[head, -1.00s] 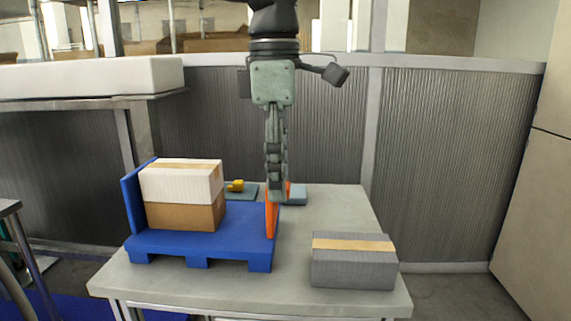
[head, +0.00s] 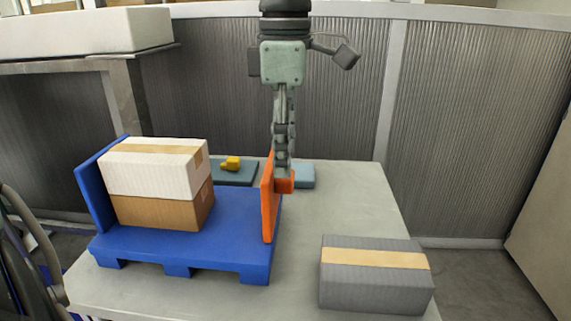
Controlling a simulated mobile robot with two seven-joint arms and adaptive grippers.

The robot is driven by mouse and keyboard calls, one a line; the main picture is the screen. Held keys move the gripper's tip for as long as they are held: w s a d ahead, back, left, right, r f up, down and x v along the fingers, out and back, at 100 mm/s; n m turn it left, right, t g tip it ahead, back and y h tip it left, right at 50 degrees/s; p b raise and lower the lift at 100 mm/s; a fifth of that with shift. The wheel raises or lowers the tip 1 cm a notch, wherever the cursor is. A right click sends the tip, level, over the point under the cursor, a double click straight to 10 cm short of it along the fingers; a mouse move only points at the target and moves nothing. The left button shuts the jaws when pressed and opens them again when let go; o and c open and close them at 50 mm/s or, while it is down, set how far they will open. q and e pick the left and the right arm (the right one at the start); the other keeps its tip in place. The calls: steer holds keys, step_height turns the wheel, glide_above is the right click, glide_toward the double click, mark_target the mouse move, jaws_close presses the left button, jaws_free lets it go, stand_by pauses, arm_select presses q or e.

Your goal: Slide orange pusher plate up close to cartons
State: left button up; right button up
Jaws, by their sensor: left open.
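The orange pusher plate (head: 268,208) stands upright at the right edge of the blue pallet (head: 175,245). An orange handle block (head: 286,185) sticks out on its right side. A white carton (head: 150,172) with a tan tape strip rests on a brown carton (head: 175,207), near the pallet's blue upright back wall (head: 96,195) on the left. A wide bare gap of blue deck lies between cartons and plate. My left gripper (head: 283,168) points down with its fingertips at the handle block; it is open, seen edge-on. My right gripper is not in view.
A grey box (head: 375,280) with a tan strip sits at the table's front right. Behind the pallet are a yellow item (head: 230,163) on a dark teal pad (head: 234,177) and a light blue block (head: 304,176).

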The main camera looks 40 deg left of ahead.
mark_target(281, 193)
arm_select(q)
steer(key=shift+f, duration=1.65)
steer(key=shift+c, duration=0.3)
jaws_close()
